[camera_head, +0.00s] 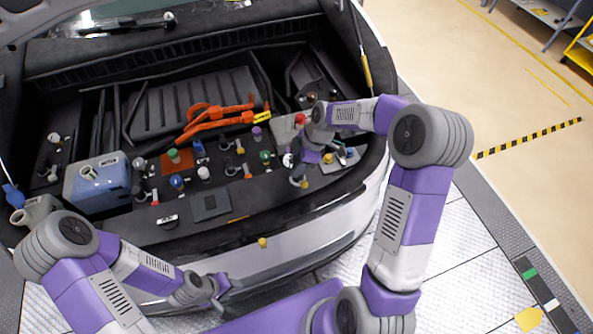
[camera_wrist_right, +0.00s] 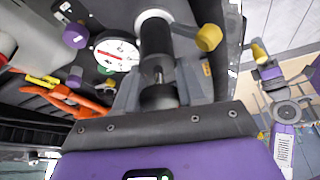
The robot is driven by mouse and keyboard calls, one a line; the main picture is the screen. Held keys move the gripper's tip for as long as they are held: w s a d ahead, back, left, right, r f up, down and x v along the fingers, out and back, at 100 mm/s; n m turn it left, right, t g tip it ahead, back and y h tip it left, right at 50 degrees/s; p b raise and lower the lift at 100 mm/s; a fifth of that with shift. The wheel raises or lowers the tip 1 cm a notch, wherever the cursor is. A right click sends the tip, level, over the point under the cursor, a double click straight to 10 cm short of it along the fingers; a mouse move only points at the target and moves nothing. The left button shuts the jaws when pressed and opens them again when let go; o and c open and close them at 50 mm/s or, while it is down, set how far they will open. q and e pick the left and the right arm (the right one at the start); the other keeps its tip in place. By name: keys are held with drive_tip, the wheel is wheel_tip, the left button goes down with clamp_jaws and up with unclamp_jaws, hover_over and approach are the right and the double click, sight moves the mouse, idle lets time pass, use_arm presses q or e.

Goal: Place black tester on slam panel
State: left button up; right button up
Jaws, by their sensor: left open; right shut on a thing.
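My right gripper (camera_head: 303,163) is over the right part of the engine bay. In the right wrist view it is shut on what looks like the black tester (camera_wrist_right: 160,70), a black cylinder with a pale upper part. A white dial with a red needle (camera_wrist_right: 117,52) and a yellow knob (camera_wrist_right: 209,37) show beside it; I cannot tell if both belong to it. In the head view my arm mostly hides the tester. The dark slam panel (camera_head: 145,226) runs along the bay's front edge, with a flat grey square (camera_head: 210,205) on it. My left gripper (camera_head: 219,289) is open and empty, low before the bumper.
A blue-grey coolant tank (camera_head: 97,183) stands at the left of the bay. Several coloured caps and fittings crowd the middle, including a green-topped one (camera_head: 173,156). Orange cables (camera_head: 215,118) lie behind them. A yellow cap (camera_head: 262,243) shows at the bumper edge.

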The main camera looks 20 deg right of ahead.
wheel_tip(320, 180, down, 2)
drive_tip(key=shift+s+f, duration=0.15)
drive_tip(key=shift+f, duration=0.45)
drive_tip(key=shift+c, duration=0.3)
drive_tip(key=o, duration=0.9)
drive_tip(key=v, duration=1.2)
drive_tip(key=shift+p, duration=0.35)
